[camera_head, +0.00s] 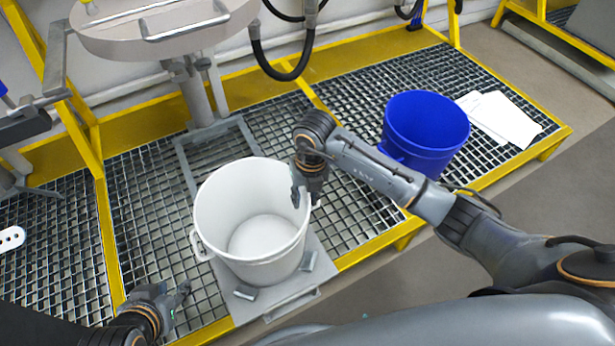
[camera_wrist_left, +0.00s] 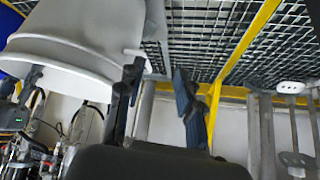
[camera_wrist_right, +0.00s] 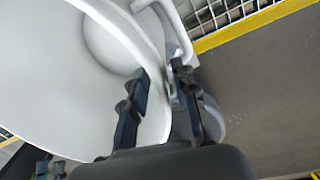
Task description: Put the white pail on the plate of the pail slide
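The white pail (camera_head: 216,212) stands upright in the head view, over the grey plate (camera_head: 306,283) of the pail slide. Two small blocks on the plate show in front of its base. Whether its bottom touches the plate is hidden. My right gripper (camera_head: 302,192) is at the pail's right rim. In the right wrist view its fingers (camera_wrist_right: 160,78) straddle the pail wall, one inside and one outside. Whether they press on it is unclear. My left gripper (camera_head: 182,296) is empty at the pail's lower left. Its fingers (camera_wrist_left: 158,75) are apart in the left wrist view, beside the pail (camera_wrist_left: 75,45).
A blue pail (camera_head: 425,125) stands on the grating to the right, with white sheets (camera_head: 500,118) beside it. An agitator head on a column (camera_head: 165,28) rises behind the white pail. A dark hose (camera_head: 283,65) hangs there. Yellow edges (camera_head: 370,250) border the grating.

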